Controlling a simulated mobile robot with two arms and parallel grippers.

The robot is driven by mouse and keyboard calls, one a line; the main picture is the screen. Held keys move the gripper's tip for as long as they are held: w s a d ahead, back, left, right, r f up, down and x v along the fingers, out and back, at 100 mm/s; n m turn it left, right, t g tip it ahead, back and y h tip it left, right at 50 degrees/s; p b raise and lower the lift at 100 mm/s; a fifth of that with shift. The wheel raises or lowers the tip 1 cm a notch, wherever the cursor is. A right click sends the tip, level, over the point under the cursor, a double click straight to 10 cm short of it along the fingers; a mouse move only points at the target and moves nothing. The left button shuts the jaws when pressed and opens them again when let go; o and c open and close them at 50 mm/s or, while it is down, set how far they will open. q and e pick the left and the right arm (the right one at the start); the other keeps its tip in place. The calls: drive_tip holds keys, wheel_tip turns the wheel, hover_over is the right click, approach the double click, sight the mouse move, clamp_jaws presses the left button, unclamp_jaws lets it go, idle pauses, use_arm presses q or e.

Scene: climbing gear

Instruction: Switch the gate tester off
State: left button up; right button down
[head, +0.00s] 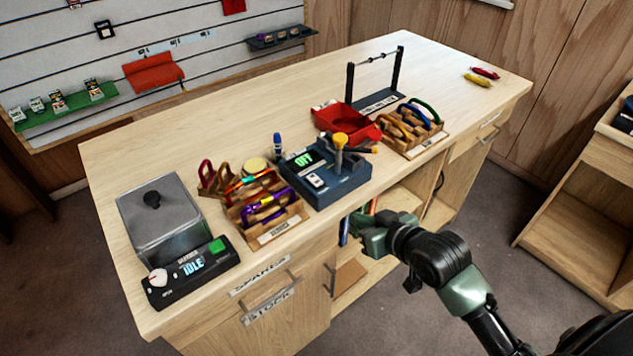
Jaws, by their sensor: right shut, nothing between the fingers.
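The gate tester (348,183) is a dark blue-grey box near the front edge of the bench. It has a small green-lit display (304,159), whose short text I cannot read for certain. A white switch (315,180) sits on its front left part, and a yellow-topped lever (340,140) stands upright on it. My right gripper (367,236) is shut and empty, in front of the bench edge and below the tester, apart from it. Its fingertips are small and partly hidden. My left gripper is out of view.
A metal tank with a control box reading IDLE (192,270) stands at the left. Wooden racks of carabiners (268,215) and (413,127) flank the tester. A red tray (345,118) lies behind it. The bench's back right is mostly clear. Open shelves lie under the front edge.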

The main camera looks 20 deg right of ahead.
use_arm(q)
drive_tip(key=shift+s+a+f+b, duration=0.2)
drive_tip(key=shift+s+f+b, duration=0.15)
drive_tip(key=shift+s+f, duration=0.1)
use_arm(e)
drive_tip(key=a+r+n+t+y, duration=0.1)
drive_tip(key=a+r, duration=0.1)
drive_tip(key=r, duration=0.6)
drive_tip(key=s+a+r+n+t+y, duration=0.1)
drive_tip(key=a+r, duration=0.1)
drive_tip(key=r, duration=0.5)
drive_tip(key=shift+s+r+t+y, duration=0.25)
drive_tip(key=shift+r+t+y, duration=0.1)
drive_tip(key=shift+t+y, duration=0.05)
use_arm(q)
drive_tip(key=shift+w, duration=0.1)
use_arm(e)
drive_tip(key=shift+w, duration=0.1)
hover_over(317, 181)
wheel_tip(317, 181, down, 2)
drive_tip(key=shift+w+f+p, duration=0.1)
drive_tip(key=shift+w+p, duration=0.05)
drive_tip(key=shift+p, duration=0.2)
wheel_tip(317, 181, down, 3)
drive_tip(key=shift+f, duration=0.1)
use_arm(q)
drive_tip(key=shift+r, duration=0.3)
use_arm(e)
drive_tip(key=shift+f, duration=0.55)
